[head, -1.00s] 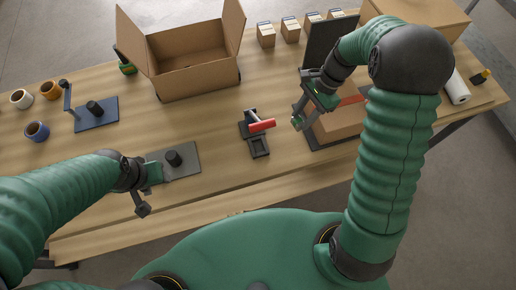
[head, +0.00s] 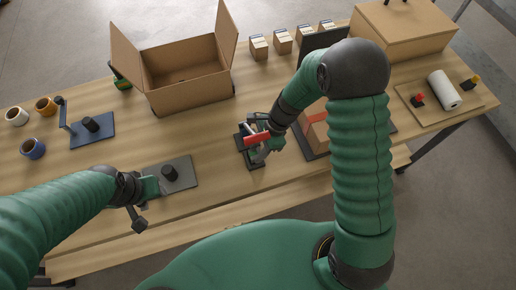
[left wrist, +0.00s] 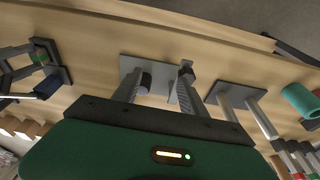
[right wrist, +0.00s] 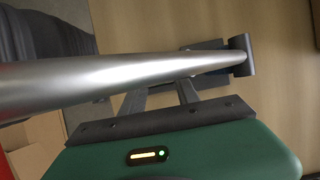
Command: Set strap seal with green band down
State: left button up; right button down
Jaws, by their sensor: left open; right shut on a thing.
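My right gripper (head: 258,150) is low at a dark tool stand (head: 258,165) with a red handle (head: 257,138), right of the table's middle. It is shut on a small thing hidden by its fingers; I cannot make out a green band. In the right wrist view a silver bar (right wrist: 110,82) crosses close in front of the fingers. Whether the held thing touches the stand, I cannot tell. My left gripper (head: 142,206) is open and empty, by the front edge of a grey plate (head: 184,178) with a black knob; its fingers show in the left wrist view (left wrist: 165,80).
An open carton (head: 190,94) stands at the back. A board (head: 440,115) with a white roll is at the right.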

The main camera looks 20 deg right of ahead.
jog(key=shift+f+b, duration=0.35)
jog(key=shift+f, duration=0.25)
jog(key=c, duration=0.9)
grip_release()
jog(key=shift+r, duration=0.1)
jog(key=p+v, duration=0.2)
jog(key=shift+a+r+p, duration=0.15)
jog(key=shift+r+p, duration=0.15)
jog(key=shift+r, duration=0.15)
jog(key=d, duration=1.1)
jog(key=shift+w+d+f+p, duration=0.25)
jog(key=shift+d+f+p, duration=0.05)
jog(key=shift+d+f, duration=0.05)
jog(key=shift+d+r, duration=0.2)
jog(key=s+a+r+n+t+h, duration=0.1)
jog(key=s+a+r+n+h, duration=0.1)
jog(key=s+r+n, duration=0.3)
jog(key=s+a+r+n+t+h, duration=0.1)
jog(key=s+a+r+n, duration=0.3)
jog(key=n, duration=0.8)
notch_tip(320, 180, up, 3)
jog(key=shift+s+f+n+t+h, duration=0.1)
jog(key=shift+s+n+t+h, duration=0.3)
jog(key=shift+h, duration=0.3)
